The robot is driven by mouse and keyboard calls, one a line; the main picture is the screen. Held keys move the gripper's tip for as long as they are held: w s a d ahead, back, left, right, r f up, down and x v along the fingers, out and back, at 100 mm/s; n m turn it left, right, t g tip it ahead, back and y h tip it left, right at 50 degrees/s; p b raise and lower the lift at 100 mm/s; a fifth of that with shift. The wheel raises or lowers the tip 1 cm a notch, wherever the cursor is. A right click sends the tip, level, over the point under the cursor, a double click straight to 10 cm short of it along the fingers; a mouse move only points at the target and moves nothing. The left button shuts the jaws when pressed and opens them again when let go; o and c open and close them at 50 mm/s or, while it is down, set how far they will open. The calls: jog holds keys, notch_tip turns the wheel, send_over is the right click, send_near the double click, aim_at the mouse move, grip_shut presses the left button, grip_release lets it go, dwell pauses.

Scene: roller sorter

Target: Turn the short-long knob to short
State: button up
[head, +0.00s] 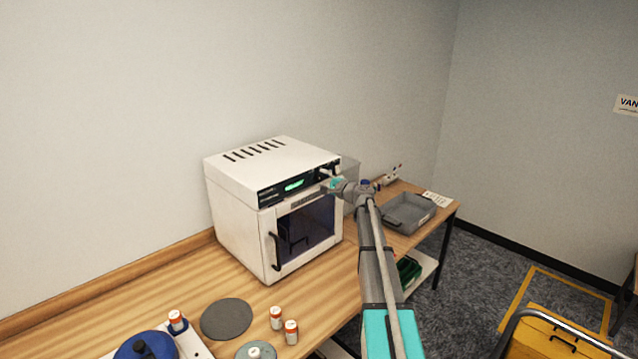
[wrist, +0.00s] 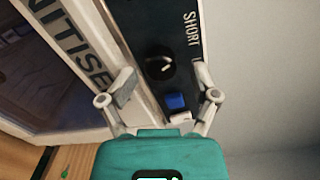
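The black knob (wrist: 160,65) is on the dark control panel of the white machine (head: 237,215), with a short white pointer mark slanting up and right in the wrist view. The word SHORT (wrist: 191,32) is printed above and to the right of it; no LONG label is visible. My gripper (wrist: 162,82) is open, with one finger on each side of the panel and the knob between and slightly beyond the tips. I cannot tell if the fingers touch anything. In the head view my gripper (head: 330,184) is at the machine's upper right front and hides the knob.
A blue button (wrist: 175,101) sits on the panel just below the knob, between the fingers. A grey tray (head: 425,222) stands right of the machine. Several small orange-and-white containers and a grey disc (head: 226,319) are on the wooden bench in front.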

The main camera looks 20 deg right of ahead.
jog(key=shift+s+d, duration=0.1)
jog(key=v, duration=0.7)
jog(key=shift+s, duration=0.4)
dwell(0.5)
jog(key=s+a+f+n+g, duration=0.3)
jog(key=s+a+f, duration=0.1)
jog(key=a, duration=0.4)
jog(key=s+a+f+n+g+y, duration=0.1)
jog(key=s+a+f+n+g, duration=0.3)
jog(key=a, duration=0.5)
jog(key=s+a+f+n+g, duration=0.3)
jog(key=s+a+f, duration=0.1)
jog(key=a, duration=0.4)
jog(key=s+a+f+n+g+h, duration=0.2)
jog(key=s, duration=0.5)
jog(key=s+a+f+n+g+h, duration=0.2)
jog(key=s+h, duration=0.1)
jog(key=s, duration=0.4)
jog(key=s+a+f+n+g+h, duration=0.2)
jog(key=s+a, duration=0.1)
jog(key=s, duration=0.4)
jog(key=shift+f+n+g, duration=0.3)
jog(key=shift+f, duration=0.05)
